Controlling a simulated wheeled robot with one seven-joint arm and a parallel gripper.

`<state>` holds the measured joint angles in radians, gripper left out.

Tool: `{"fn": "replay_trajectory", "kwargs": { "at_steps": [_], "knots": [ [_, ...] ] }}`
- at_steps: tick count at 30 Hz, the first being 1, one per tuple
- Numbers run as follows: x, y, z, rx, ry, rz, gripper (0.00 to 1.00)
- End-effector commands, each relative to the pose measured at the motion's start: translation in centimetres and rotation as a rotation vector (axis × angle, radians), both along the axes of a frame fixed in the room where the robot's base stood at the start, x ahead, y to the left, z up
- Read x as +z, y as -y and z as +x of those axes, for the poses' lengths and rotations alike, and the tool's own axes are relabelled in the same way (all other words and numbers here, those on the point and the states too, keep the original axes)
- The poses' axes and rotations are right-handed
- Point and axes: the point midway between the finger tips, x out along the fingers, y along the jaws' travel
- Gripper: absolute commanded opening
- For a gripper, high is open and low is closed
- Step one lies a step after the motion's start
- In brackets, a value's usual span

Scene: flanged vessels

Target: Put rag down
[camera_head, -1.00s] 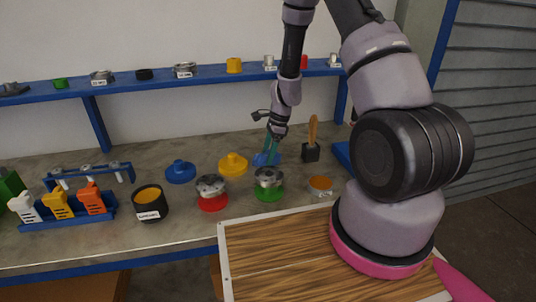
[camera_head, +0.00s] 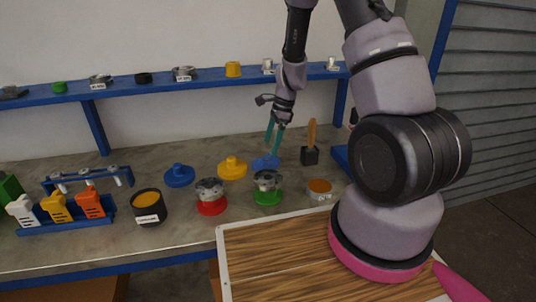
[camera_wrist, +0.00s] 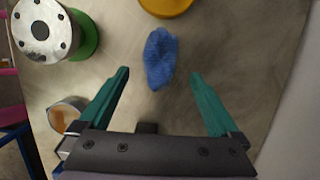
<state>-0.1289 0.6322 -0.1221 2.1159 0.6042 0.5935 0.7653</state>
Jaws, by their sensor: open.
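The rag (camera_wrist: 160,58) is a crumpled blue cloth lying on the grey bench top. It also shows in the head view (camera_head: 265,162) behind the vessel on the green base. My gripper (camera_wrist: 160,82) is open, with its two green fingers spread apart and nothing between them. In the wrist view the rag lies beyond the fingertips, clear of both. In the head view my gripper (camera_head: 273,153) hangs above and near the rag.
A flanged vessel on a green base (camera_head: 267,187) and one on a red base (camera_head: 210,196) stand in front. A yellow flanged piece (camera_head: 233,168) is left of the rag. A brush in a black holder (camera_head: 310,155) stands right. A blue shelf (camera_head: 210,76) runs behind.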

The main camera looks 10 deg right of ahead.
Motion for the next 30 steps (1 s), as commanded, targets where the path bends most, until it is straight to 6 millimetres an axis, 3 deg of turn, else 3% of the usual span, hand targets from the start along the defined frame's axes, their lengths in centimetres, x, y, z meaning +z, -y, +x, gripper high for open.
{"fn": "replay_trajectory", "kwargs": {
  "at_steps": [6, 17, 20, 23, 30],
  "knots": [
    [4.0, 1.0, 0.1, 0.000, 0.003, 0.000, 0.98],
    [6.5, 1.5, -0.1, 0.018, 0.016, 0.004, 0.98],
    [9.4, 1.4, -0.4, 0.075, 0.070, 0.011, 0.98],
    [14.0, 1.3, -1.5, 0.177, 0.157, 0.015, 0.98],
    [24.9, 1.7, -6.7, 0.476, 0.401, -0.037, 0.98]
  ]
}}
